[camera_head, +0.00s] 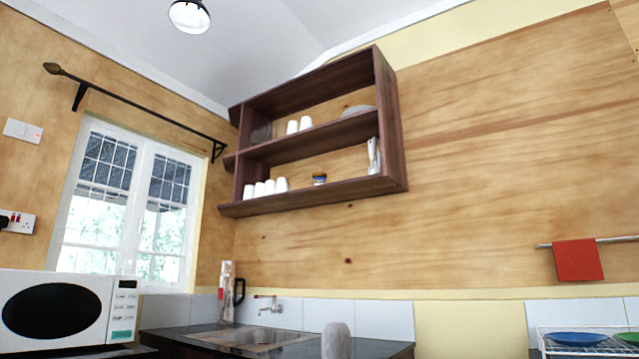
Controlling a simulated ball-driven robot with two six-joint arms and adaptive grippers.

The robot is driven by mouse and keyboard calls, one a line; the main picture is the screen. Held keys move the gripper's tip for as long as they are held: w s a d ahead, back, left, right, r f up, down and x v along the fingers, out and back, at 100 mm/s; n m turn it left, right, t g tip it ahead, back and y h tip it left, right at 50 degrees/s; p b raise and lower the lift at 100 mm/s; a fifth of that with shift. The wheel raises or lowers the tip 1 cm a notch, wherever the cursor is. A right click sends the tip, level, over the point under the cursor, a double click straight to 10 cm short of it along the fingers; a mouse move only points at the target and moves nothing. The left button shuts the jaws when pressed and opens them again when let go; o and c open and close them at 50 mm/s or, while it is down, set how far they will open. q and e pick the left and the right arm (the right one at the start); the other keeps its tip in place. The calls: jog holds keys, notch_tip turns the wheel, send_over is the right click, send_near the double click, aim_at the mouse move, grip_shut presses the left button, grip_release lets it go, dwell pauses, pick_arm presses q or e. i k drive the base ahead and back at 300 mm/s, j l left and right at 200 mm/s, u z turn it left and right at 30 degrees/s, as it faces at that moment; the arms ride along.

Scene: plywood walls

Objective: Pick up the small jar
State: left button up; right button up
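A small jar (319,179) with a dark lid and a blue and light band stands on the lowest board of the brown wall shelf (300,196). It is to the right of a row of white cups (265,187), apart from them. Neither of my grippers is in the head view.
More white cups (299,125) and a pale dish (356,110) are on the upper board. A clear upright item (373,156) stands at the shelf's right end. Below are a sink (250,337), a tap (268,304) and a microwave (60,309). A dish rack (590,346) is at right.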

aim_at(318, 180)
jog(key=i+j, duration=0.35)
jog(key=i, duration=0.15)
jog(key=i+j+u, duration=0.1)
jog(key=i+j, duration=0.25)
jog(key=i, duration=0.15)
jog(key=i+j, duration=0.3)
jog(key=i, duration=0.2)
